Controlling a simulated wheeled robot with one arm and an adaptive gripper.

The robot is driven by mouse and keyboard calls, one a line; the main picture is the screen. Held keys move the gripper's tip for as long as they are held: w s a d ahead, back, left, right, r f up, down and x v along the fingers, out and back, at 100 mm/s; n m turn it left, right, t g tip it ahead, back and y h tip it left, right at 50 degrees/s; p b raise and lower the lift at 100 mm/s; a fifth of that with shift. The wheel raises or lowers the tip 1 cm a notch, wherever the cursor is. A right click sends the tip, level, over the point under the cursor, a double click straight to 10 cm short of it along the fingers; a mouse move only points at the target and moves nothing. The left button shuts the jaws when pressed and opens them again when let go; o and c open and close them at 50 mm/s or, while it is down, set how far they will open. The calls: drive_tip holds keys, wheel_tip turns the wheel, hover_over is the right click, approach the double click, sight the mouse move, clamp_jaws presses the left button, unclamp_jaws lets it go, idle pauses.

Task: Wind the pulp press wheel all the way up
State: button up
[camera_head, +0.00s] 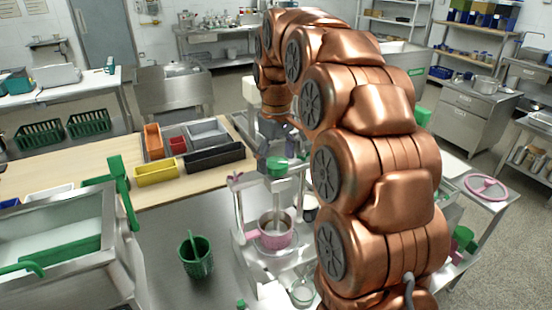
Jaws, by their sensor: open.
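A pink handwheel (486,187) lies nearly flat at the right, on top of a light-coloured stand. I cannot tell for sure whether it is the pulp press wheel. A small white-framed press (241,205) stands in the middle, with a green part (277,165) at its top and a pink-handled pot (275,232) inside its frame. My gripper (270,150), small and dark grey, is just above the press top, far left of the pink wheel. It is open. My copper arm covers much of the middle right and hides part of the press surroundings.
A green perforated cup (195,257) stands on the steel table (180,215) left of the press. Coloured bins, including a yellow one (156,172), sit on the wooden table behind. A steel tank with a green lever (126,190) is at left. A glass jar (302,292) stands in front.

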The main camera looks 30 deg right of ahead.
drive_tip(key=c, duration=1.2)
drive_tip(key=shift+o, duration=0.2)
drive_tip(key=shift+f+n, duration=0.1)
drive_tip(key=shift+n, duration=0.2)
